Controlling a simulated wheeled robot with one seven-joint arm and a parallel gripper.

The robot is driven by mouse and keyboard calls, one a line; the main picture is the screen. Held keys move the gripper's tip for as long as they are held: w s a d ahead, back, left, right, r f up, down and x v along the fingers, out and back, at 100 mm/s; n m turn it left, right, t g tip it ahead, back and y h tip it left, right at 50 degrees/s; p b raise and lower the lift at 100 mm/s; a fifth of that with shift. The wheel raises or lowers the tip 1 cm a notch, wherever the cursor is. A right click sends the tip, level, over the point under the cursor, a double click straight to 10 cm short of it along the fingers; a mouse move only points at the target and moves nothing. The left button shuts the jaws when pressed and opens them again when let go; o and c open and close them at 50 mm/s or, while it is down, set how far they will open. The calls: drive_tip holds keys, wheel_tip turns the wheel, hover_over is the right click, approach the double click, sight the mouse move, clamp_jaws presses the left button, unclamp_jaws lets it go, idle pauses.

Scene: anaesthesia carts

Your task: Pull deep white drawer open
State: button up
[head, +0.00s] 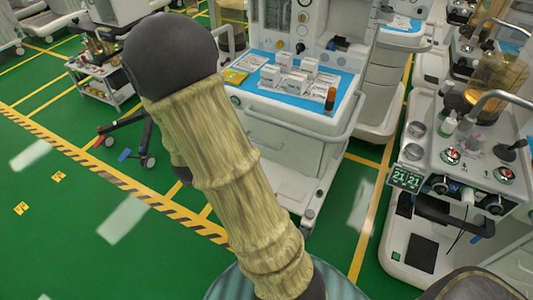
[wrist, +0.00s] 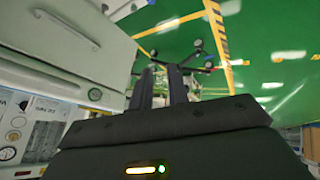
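The white anaesthesia cart with the blue-topped work surface stands in the middle of the head view. Its white drawer front (head: 285,145) is below that surface, partly hidden by my arm. My arm hides the gripper in the head view.
Small boxes and an amber bottle (head: 330,99) sit on the blue mat (head: 250,65). A second machine (head: 460,180) stands at right. A small trolley (head: 100,75) and a wheeled base (head: 145,160) are at left. Green floor is open in the left foreground.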

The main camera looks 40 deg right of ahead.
sight(265, 145)
drive_tip(key=s+d+f+n+h+b, duration=0.1)
drive_tip(key=d+f+n+h+b, duration=0.2)
drive_tip(key=d+f+h+b, duration=0.3)
drive_tip(key=d+f+h, duration=0.4)
drive_tip(key=d+h, duration=0.1)
drive_tip(key=d, duration=0.2)
drive_tip(key=shift+s+f+n+g+b, duration=0.15)
drive_tip(key=shift+s+n+g+b, duration=0.05)
drive_tip(key=shift+n+g+b, duration=0.15)
drive_tip(key=b+x, duration=0.3)
drive_tip(key=x, duration=1.4)
drive_tip(key=shift+w+d, duration=0.1)
drive_tip(key=shift+d, duration=0.1)
clamp_jaws()
